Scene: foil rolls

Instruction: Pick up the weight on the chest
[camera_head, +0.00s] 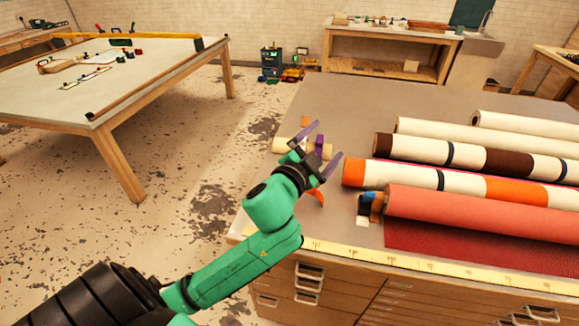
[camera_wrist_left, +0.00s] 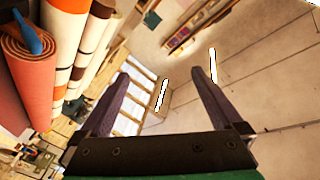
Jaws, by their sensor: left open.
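The chest (camera_head: 340,245) is a wooden drawer unit with a grey top in the camera_head view. No object on it is clearly recognisable as the weight. A small purple block (camera_head: 326,150) shows beside my left gripper, partly hidden by its fingers. A small dark and blue item (camera_head: 366,207) lies at the near end of the coral roll. My left gripper (camera_head: 328,139) is open over the left part of the chest top. In the left wrist view its two fingers (camera_wrist_left: 159,78) are spread with nothing held between them. My right gripper is not in view.
Several fabric rolls, including a coral roll (camera_head: 470,212), lie across the right of the chest top. A yellow ruler strip (camera_head: 420,263) runs along its front edge. A cream roll (camera_head: 284,146) lies behind my left gripper. A work table (camera_head: 150,85) stands at left.

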